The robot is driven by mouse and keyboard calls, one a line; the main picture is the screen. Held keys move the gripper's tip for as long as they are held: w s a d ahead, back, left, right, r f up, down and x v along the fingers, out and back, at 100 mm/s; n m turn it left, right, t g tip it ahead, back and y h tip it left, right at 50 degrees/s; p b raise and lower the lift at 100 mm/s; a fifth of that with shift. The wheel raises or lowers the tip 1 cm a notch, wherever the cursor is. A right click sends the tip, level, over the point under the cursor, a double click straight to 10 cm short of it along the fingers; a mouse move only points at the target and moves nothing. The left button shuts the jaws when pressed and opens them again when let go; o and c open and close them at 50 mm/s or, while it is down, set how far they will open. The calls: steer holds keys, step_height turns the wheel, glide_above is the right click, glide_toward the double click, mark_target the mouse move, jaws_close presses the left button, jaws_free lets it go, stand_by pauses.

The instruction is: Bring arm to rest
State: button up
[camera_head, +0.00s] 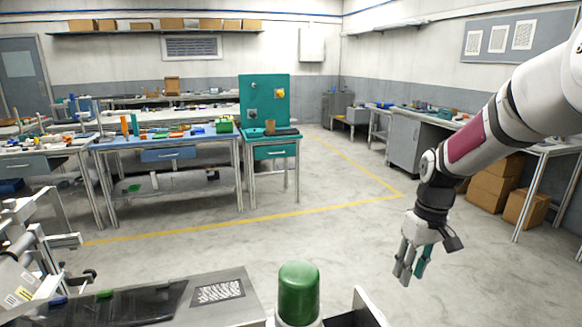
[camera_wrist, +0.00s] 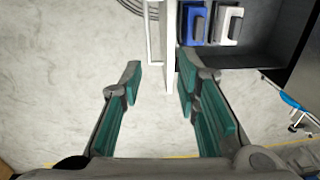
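My arm (camera_head: 485,140) reaches in from the upper right of the head view and bends down at the wrist. My gripper (camera_head: 411,272) hangs with its fingers pointing down over the open floor. In the wrist view my gripper (camera_wrist: 160,85) has its teal-padded fingers spread apart. Only a pale edge and bare floor show between and beyond the fingers, and nothing is held.
A green-topped cylinder (camera_head: 298,290) stands at the bottom of the head view. A dark bin (camera_wrist: 262,40) with blue and white items lies beyond the right finger in the wrist view. Workbenches (camera_head: 165,140) stand at the back. Cardboard boxes (camera_head: 495,185) sit at right. The middle floor is clear.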

steer(key=s+a+r+m+t+h+p, duration=0.1)
steer(key=s+a+r, duration=0.2)
steer(key=s+r, duration=0.4)
steer(key=s+a+r+t+p, duration=0.1)
steer(key=s+a+r, duration=0.1)
steer(key=s+r, duration=0.5)
steer(key=s+a+r+m+t, duration=0.1)
steer(key=s, duration=0.6)
steer(key=s+a+r+m+t+p, duration=0.1)
steer(key=s+a+r, duration=0.1)
steer(key=s, duration=0.6)
steer(key=shift+r+p, duration=0.2)
steer(key=shift+p, duration=0.1)
